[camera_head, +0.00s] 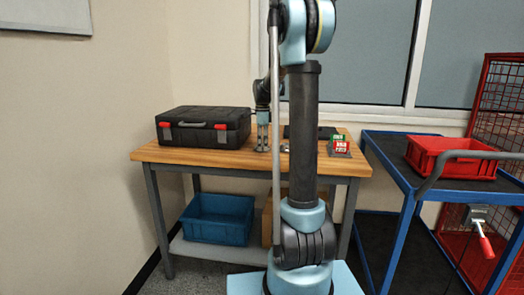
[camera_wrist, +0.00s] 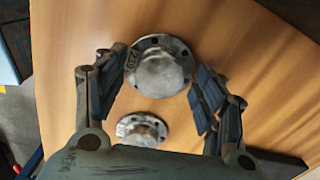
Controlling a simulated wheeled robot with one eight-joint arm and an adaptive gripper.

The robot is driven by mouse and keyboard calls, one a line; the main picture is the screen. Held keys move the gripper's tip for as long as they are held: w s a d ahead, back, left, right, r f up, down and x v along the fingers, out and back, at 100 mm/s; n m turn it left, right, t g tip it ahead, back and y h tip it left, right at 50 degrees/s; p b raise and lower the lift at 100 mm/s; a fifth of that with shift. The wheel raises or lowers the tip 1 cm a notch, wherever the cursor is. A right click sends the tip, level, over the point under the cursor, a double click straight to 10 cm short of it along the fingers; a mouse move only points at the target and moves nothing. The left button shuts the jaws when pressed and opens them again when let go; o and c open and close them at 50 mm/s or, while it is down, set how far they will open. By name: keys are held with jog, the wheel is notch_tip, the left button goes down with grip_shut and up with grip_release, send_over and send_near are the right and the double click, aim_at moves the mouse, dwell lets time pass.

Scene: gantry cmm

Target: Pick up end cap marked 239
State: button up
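In the wrist view, a grey metal flanged end cap (camera_wrist: 160,70) with a domed middle and bolt holes sits on the wooden table. Rotated digits on the left of its flange look like 239. A second, smaller-looking end cap (camera_wrist: 142,129) lies below it in the picture; I cannot read its marking. My gripper (camera_wrist: 158,82) is open, with one finger on each side of the first cap and nothing held. In the head view my gripper (camera_head: 262,140) points down over the table, and a small grey piece (camera_head: 285,148) shows to its right.
The wooden table (camera_head: 190,156) also holds a black case (camera_head: 203,126) at left and red and green items (camera_head: 340,145) at right. A blue cart (camera_head: 400,165) with a red bin (camera_head: 450,158) stands to the right. A blue bin (camera_head: 217,219) is below.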

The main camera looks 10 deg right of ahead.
jog(key=c, duration=1.1)
jog(key=shift+r, duration=0.15)
jog(key=shift+c, duration=0.2)
